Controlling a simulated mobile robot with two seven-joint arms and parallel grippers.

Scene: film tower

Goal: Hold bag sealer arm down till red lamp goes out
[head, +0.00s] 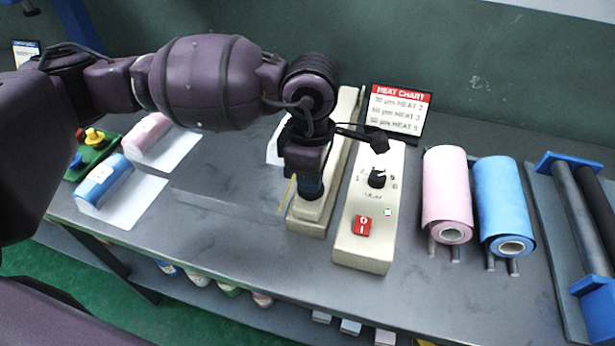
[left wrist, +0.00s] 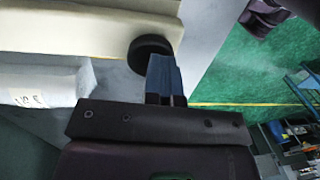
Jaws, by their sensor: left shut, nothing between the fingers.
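The bag sealer is cream. Its long sealing arm (head: 346,120) runs from the back of the bench toward the front, and its control box (head: 365,240) stands to the right. The box has a black dial (head: 377,178), a red switch (head: 362,226) and a small lamp (head: 388,212) that looks pale, not red. My left gripper (head: 310,186) points down, shut and empty, at the front end of the sealing arm. In the left wrist view, its blue fingertips (left wrist: 163,76) are at a round black knob (left wrist: 153,52). I cannot tell whether the sealing arm is fully down.
A heat chart (head: 399,108) stands behind the control box. Pink (head: 447,190) and blue (head: 502,200) film rolls stand to its right, then a roller frame (head: 590,215). Film packs (head: 103,183) and a green tray (head: 93,150) are at left. Bare bench lies in front.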

